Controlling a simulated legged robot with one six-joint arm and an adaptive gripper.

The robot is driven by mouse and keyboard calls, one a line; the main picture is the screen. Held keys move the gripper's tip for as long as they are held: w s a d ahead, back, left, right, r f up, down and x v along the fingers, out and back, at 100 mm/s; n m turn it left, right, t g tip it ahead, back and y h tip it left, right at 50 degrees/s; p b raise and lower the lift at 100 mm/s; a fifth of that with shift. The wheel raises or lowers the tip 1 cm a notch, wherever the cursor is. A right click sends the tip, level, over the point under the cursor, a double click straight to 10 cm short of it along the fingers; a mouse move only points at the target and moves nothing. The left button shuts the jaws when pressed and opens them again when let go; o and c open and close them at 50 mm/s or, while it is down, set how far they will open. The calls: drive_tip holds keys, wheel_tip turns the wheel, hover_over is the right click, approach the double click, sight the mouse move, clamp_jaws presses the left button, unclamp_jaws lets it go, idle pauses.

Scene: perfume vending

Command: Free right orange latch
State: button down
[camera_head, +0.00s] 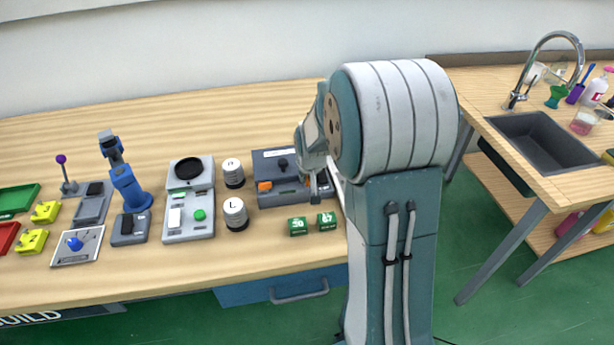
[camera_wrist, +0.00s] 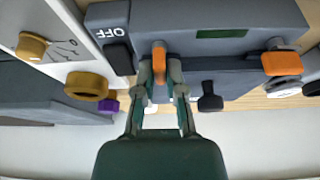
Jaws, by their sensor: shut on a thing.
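The grey box (camera_head: 292,195) stands near the right end of the bench, partly behind my arm in the head view. Its right orange latch (camera_wrist: 159,58) shows in the wrist view, with my gripper (camera_wrist: 160,72) shut on it, one finger on each side. The other orange latch (camera_head: 265,186) is free and stands out on the box's left part. It also shows at the right of the wrist view (camera_wrist: 282,63), which looks turned around.
A black knob (camera_wrist: 209,101) stands right of my fingers in the wrist view. A black switch (camera_wrist: 119,58) marked OFF is close on the left.

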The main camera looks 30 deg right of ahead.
drive_tip(key=shift+m, duration=0.3)
drive_tip(key=m, duration=0.2)
drive_tip(key=m+g+h, duration=0.1)
drive_tip(key=m, duration=0.1)
drive_tip(key=shift+a+h, duration=0.1)
drive_tip(key=shift+h, duration=0.2)
drive_tip(key=m+g+h, duration=0.1)
drive_tip(key=m, duration=0.3)
drive_tip(key=shift+m, duration=0.3)
drive_tip(key=m+g, duration=0.2)
drive_tip(key=m, duration=0.2)
drive_tip(key=shift+w+m, duration=0.1)
drive_tip(key=shift+m, duration=0.2)
drive_tip(key=shift+m+g, duration=0.8)
drive_tip(key=shift+m, duration=1.1)
drive_tip(key=c, duration=0.7)
unclamp_jaws()
drive_tip(key=shift+w+f, duration=0.1)
drive_tip(key=shift+a, duration=0.1)
